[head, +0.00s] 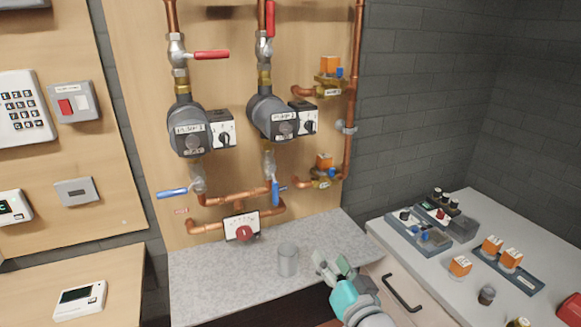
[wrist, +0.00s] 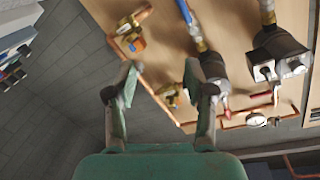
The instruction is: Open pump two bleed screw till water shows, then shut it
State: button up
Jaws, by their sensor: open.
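Pump two (head: 272,118) is the right-hand dark round pump on the wooden board, with a grey disc on its labelled face. The bleed screw is too small to make out, and no water shows. A grey control box (head: 304,118) with a black knob sits beside it. A red lever (head: 270,20) above it stands upright; a blue lever (head: 276,192) below hangs down. My gripper (head: 333,262) is low over the worktop's front right, well apart from the pump. In the wrist view, its two fingers (wrist: 160,78) are spread with nothing between them.
Pump one (head: 188,132) is on the left, its red lever (head: 211,55) sideways. A grey cup (head: 288,260) stands on the worktop (head: 205,290), close left of my gripper. A bench (head: 520,225) with parts is right.

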jog(key=w+a+r+y, duration=0.15)
jog(key=w+r, duration=0.35)
jog(key=r, duration=0.7)
send_near(288, 129)
jog(key=shift+y, duration=0.45)
jog(key=x, duration=0.8)
jog(key=shift+w+d+f, duration=0.1)
jog(key=shift+w+f, duration=0.05)
jog(key=shift+w, duration=0.1)
jog(key=shift+c, duration=0.3)
jog(key=shift+n, duration=0.3)
grip_shut()
